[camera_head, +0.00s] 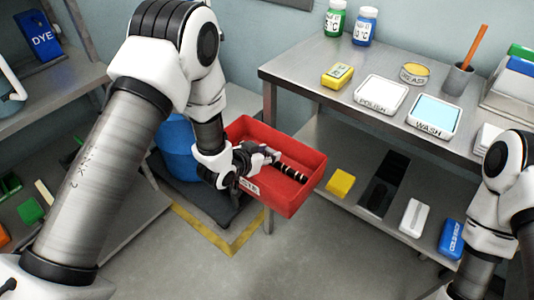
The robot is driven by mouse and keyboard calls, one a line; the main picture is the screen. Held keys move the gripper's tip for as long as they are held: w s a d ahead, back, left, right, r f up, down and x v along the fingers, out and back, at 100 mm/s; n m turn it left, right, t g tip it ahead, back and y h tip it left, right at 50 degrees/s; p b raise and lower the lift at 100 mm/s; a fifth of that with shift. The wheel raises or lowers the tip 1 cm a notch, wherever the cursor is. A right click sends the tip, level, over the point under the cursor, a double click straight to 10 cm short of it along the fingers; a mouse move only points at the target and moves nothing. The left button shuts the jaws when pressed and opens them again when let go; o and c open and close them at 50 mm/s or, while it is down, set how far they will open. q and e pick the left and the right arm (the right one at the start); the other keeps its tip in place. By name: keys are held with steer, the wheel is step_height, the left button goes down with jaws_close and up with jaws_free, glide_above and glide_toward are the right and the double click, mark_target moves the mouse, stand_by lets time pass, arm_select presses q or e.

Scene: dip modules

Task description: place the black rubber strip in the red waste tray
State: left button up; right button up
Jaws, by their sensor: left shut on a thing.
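The red waste tray (306,190) stands in the middle of the view, at the left end of the steel bench. Part of its front label is hidden by my left wrist. My left gripper (277,164) reaches over the tray from the left and is shut on a dark, banded piece that looks like the black rubber strip (293,173). The strip is over the tray's inside; I cannot tell whether it touches the floor of the tray. My right arm comes down at the right edge, and its gripper is out of the picture.
The bench top holds a polish tray (382,92), a wash tray (433,115), a yellow block (337,76), a grease tin (415,73) and two bottles. On the shelf below are a yellow block (340,183), black pieces, a white block (413,217) and a blue pack (451,238). A blue drum (178,148) stands behind my left arm.

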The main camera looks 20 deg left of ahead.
arm_select(q)
steer(key=shift+f, duration=0.15)
steer(key=o, duration=1.1)
steer(key=shift+o, duration=0.2)
steer(key=shift+s+r, duration=0.1)
steer(key=shift+r, duration=0.15)
steer(key=v, duration=1.1)
steer(key=shift+s, duration=0.4)
